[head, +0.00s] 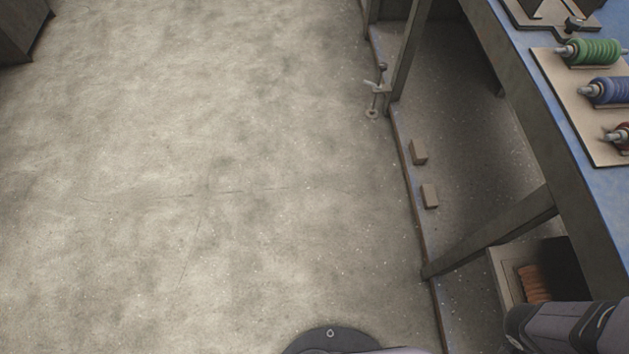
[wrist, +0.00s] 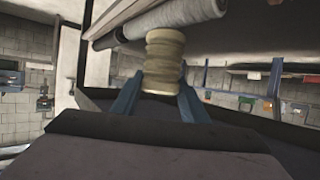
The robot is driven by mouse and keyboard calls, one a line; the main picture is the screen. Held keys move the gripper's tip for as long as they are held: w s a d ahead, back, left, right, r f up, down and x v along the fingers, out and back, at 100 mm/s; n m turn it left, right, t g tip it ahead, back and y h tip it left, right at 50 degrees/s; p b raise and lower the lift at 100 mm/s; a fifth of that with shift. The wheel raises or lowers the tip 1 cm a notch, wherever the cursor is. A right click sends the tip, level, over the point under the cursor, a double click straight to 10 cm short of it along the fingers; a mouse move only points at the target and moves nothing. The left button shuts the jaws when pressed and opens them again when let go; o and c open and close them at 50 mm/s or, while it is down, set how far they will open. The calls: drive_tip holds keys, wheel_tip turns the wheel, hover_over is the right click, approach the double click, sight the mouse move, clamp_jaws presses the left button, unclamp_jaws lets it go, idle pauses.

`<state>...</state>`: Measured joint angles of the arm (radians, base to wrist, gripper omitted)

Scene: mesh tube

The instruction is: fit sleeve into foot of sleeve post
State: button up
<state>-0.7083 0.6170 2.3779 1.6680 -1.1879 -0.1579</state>
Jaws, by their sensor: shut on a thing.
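In the wrist view, my gripper (wrist: 160,94) has its two blue fingers closed on the sides of a ribbed, cream-coloured round piece (wrist: 164,58), which looks like the sleeve. The piece stands out beyond the fingertips, and its lower part is hidden between them. Its upper end lies just in front of a grey mesh-like roll (wrist: 175,15) in the picture; I cannot tell whether they touch. I cannot make out the sleeve post or its foot for certain in either view. The head view does not show my gripper.
In the head view, a blue-topped bench (head: 540,80) is at the right, with a board (head: 572,108) holding green, blue and red spools. Two small blocks (head: 430,196) lie on its lower shelf, near an open box (head: 508,278) with orange contents. The floor (head: 200,150) at left is clear.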

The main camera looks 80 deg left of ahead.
idle(0.4)
